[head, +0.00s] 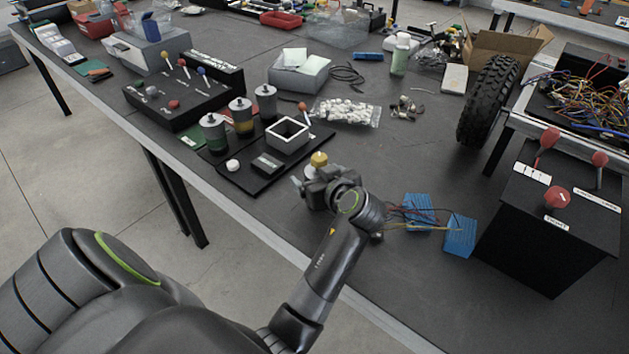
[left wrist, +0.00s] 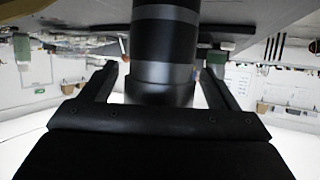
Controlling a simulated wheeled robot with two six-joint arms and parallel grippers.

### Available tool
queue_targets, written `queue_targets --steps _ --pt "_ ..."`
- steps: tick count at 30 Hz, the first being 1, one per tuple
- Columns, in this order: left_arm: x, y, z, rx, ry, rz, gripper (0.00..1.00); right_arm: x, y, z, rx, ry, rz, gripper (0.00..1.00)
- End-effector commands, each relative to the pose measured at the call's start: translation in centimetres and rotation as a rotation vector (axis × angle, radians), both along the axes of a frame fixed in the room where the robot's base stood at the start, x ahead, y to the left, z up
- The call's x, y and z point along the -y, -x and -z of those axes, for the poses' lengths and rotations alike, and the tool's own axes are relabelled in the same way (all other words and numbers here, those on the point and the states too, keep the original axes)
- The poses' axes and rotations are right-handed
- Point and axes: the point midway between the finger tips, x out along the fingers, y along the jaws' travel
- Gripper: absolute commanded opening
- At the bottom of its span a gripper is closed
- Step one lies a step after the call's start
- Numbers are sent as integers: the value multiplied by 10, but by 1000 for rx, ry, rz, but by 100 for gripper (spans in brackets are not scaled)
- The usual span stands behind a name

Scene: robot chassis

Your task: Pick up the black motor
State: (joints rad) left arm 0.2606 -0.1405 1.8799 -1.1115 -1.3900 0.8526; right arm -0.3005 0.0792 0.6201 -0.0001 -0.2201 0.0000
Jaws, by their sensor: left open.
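The black motor (left wrist: 165,45) is a dark cylinder with a grey band. In the left wrist view it stands between the two fingers of my left gripper (left wrist: 160,75). The fingers are open, one on each side, with a gap visible on both sides. In the head view my left gripper (head: 317,182) is low over the table, right of the black base plate. A yellow-topped piece (head: 319,158) shows just beyond it; the body below is mostly hidden, so I cannot tell if it is the same motor. My right gripper is not in view.
Several banded cylinders (head: 240,116) and a square white frame (head: 287,135) stand on the black plate (head: 238,176) at the left. Blue blocks with wires (head: 420,210) lie at the right, near a black box with red knobs (head: 545,225). A bag of white pieces (head: 345,112) lies behind.

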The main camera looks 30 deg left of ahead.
Motion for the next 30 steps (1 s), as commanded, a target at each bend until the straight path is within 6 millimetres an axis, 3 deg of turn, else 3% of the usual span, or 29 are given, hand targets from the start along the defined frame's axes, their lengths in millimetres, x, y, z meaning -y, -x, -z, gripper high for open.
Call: queue_targets --steps 3,6,14,24,30 --pt "0 0 0 0 1 0 82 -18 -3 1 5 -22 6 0" --pt "0 0 0 0 1 0 82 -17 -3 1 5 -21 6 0" --pt "0 0 0 -1 1 0 48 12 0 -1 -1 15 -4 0" --pt "0 0 0 -1 2 -1 4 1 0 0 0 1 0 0" --pt "0 0 -2 4 -2 0 1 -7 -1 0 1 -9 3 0"
